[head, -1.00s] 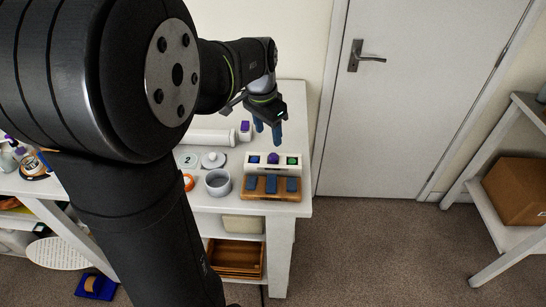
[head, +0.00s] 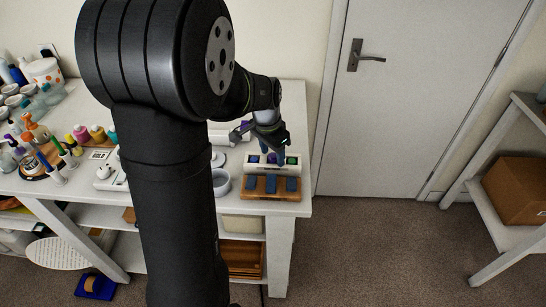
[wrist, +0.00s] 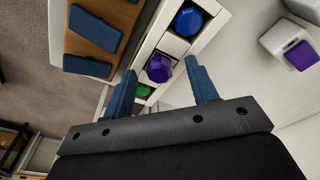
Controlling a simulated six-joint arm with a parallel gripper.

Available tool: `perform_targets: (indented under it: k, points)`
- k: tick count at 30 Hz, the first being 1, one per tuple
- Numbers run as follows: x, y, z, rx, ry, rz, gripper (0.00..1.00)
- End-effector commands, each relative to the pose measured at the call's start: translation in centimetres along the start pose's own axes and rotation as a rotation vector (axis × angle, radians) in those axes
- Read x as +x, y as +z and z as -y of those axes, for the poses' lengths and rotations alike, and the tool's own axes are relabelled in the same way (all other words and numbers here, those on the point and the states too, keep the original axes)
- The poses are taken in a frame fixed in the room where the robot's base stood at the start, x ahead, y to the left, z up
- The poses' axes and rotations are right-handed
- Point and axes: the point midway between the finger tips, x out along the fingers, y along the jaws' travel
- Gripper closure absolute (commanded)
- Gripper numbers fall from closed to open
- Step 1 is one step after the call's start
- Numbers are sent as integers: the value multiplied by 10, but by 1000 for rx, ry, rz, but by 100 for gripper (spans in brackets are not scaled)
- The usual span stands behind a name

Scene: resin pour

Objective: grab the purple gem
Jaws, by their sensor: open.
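The purple gem (wrist: 160,68) sits in the middle compartment of a white holder (wrist: 152,36), between a blue gem (wrist: 188,20) and a green gem (wrist: 143,90). The holder also shows in the head view (head: 249,168) near the right end of the table. My gripper (wrist: 162,78) is open and empty; its blue fingers are spread, with the purple gem seen between them in the wrist view. In the head view my gripper (head: 274,157) is over the holder and partly hides the gems. I cannot tell how far the fingertips are above the gem.
A wooden block with blue pads (head: 270,187) lies directly in front of the holder. A white box with a purple top (wrist: 290,47) stands behind it. A grey cup (head: 220,182) is to the left. Bottles and jars crowd the table's far left.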

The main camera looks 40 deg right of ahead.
Motion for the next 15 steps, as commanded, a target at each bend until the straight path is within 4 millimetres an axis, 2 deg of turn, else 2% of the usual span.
perform_targets:
  k: [2, 9, 15]
  points:
    - [0, 0, 0, 0, 0, 0, 49]
    - [0, 0, 0, 0, 0, 0, 94]
    - [0, 0, 0, 0, 0, 0, 95]
